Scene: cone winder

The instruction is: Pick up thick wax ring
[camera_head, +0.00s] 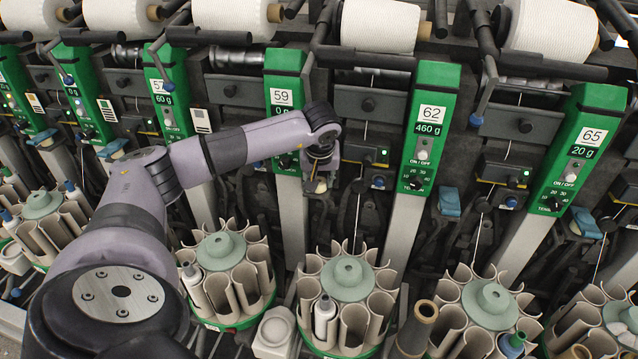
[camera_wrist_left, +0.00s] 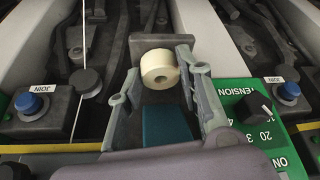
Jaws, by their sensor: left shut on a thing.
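The thick wax ring (camera_wrist_left: 160,68) is a short cream cylinder with a dark centre hole. In the left wrist view it sits between the fingertips of my left gripper (camera_wrist_left: 160,78), which is shut on it. A dark bracket lies directly behind the ring, and I cannot tell whether the ring still touches it. In the head view my left gripper (camera_head: 319,173) is in front of the machine, just right of the green 59 panel (camera_head: 284,105). A small cream part of the ring (camera_head: 316,187) shows below it. My right gripper is not in view.
Green panels, including the 62 panel (camera_head: 430,125), stand beside the gripper. White yarn cones (camera_head: 380,25) hang above. Round bobbin magazines (camera_head: 347,280) with several tubes stand below. In the wrist view, blue buttons (camera_wrist_left: 29,103) and a tension dial (camera_wrist_left: 254,107) flank the fingers closely.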

